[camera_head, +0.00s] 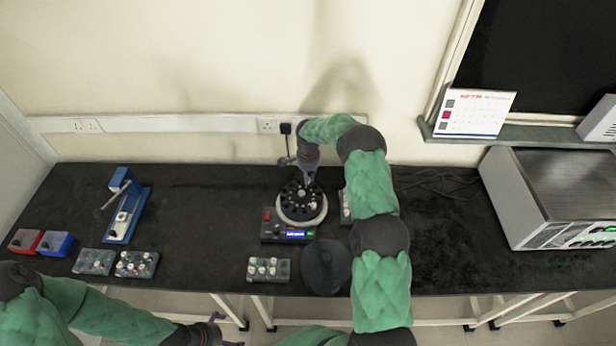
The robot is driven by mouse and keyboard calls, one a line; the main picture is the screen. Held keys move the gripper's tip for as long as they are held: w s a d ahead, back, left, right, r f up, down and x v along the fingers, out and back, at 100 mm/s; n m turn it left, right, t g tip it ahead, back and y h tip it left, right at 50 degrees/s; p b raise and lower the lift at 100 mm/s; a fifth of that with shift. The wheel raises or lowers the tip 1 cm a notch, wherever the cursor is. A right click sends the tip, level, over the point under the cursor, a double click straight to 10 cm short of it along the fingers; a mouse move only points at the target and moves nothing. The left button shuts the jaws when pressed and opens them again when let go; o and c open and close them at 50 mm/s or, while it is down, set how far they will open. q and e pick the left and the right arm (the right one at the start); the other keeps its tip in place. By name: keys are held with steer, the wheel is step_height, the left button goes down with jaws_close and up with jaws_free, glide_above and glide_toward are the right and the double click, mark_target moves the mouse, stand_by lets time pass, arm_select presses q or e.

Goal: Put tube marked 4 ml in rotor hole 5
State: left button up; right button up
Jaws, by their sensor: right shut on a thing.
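The round black rotor (291,204) sits in a light-rimmed centrifuge (284,219) with a blue display at its front. My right gripper (308,181) points down over the rotor's back edge, shut on a tube. The tube is too small and too covered by the gripper to make out, and I cannot read its mark. I cannot tell whether it is in a hole or above one, and the hole numbers are not readable. My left gripper (228,331) is off the table's front edge at the bottom, its fingers apart and empty.
A rack of tubes (268,270) stands in front of the centrifuge, beside a dark round lid (326,266). Another rack (346,206) is partly behind my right arm. Left are more racks (136,264), a blue press (127,208) and red and blue boxes (55,243). A metal instrument (555,195) stands right.

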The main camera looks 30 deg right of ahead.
steer(key=o, duration=0.8)
steer(key=shift+o, duration=1.4)
steer(key=shift+r+p, duration=1.15)
steer(key=shift+r, duration=1.85)
